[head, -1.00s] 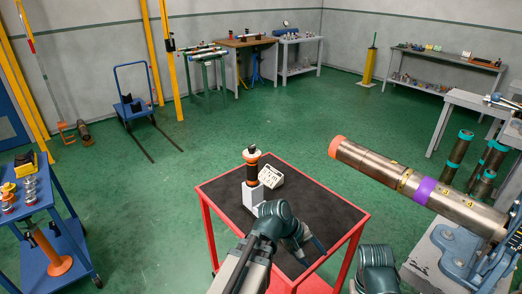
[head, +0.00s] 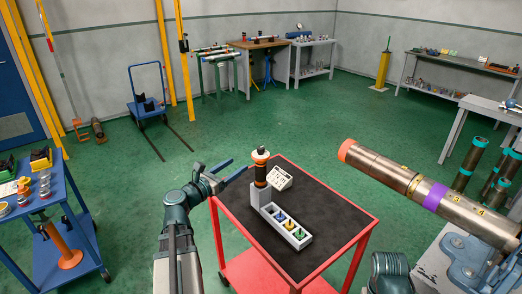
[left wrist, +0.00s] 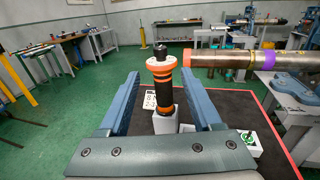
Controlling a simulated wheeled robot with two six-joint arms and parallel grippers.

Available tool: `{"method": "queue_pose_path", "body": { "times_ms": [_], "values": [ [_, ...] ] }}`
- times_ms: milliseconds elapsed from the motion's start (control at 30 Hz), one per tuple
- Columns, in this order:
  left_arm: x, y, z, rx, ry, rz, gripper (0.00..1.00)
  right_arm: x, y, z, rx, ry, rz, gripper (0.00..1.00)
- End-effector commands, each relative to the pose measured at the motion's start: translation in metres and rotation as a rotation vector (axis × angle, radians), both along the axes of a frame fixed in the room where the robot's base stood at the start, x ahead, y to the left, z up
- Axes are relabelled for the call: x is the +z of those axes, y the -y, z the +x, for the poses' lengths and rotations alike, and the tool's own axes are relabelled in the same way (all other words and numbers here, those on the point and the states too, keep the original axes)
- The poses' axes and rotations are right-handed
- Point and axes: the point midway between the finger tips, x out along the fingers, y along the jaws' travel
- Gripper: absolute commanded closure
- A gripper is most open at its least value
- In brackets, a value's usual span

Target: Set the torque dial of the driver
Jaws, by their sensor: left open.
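The driver (head: 261,172), black with orange rings, stands upright in a pale grey holder (head: 257,197) on the red cart's dark top. My left gripper (head: 230,172) is open and empty, just left of the driver at about the height of its upper part. In the left wrist view, the driver (left wrist: 161,85) shows between the two spread fingers (left wrist: 165,98), apart from both. An orange collar with a white band sits near its top. Any dial marks are too small to read. My right gripper is not in view.
A white box with a sloped, marked face (head: 279,179) stands behind the driver. A grey tray (head: 291,233) with several coloured pieces extends in front of the holder. The right of the cart top (head: 335,215) is bare. A large steel pipe (head: 395,178) lies farther right.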

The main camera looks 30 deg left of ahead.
Motion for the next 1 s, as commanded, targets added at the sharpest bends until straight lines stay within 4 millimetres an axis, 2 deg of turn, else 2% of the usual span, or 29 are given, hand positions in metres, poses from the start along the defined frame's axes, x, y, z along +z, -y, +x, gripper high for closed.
{"method": "queue_pose_path", "body": {
  "times_ms": [167, 267, 700, 833, 1000],
  "values": [
    [0.000, 0.001, 0.008, -0.003, -0.001, 0.001, 0.34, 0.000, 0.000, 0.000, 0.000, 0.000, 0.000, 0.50],
    [0.000, 0.003, 0.022, -0.005, -0.001, 0.002, 0.34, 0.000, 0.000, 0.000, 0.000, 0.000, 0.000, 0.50],
    [0.000, 0.016, 0.108, -0.006, -0.001, 0.004, 0.34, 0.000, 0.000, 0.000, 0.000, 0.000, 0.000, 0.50],
    [0.000, 0.019, 0.124, -0.005, -0.001, 0.004, 0.34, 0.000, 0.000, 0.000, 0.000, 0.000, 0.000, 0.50],
    [0.000, 0.022, 0.135, -0.004, -0.001, 0.004, 0.34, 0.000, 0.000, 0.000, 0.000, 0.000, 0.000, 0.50]
  ]
}}
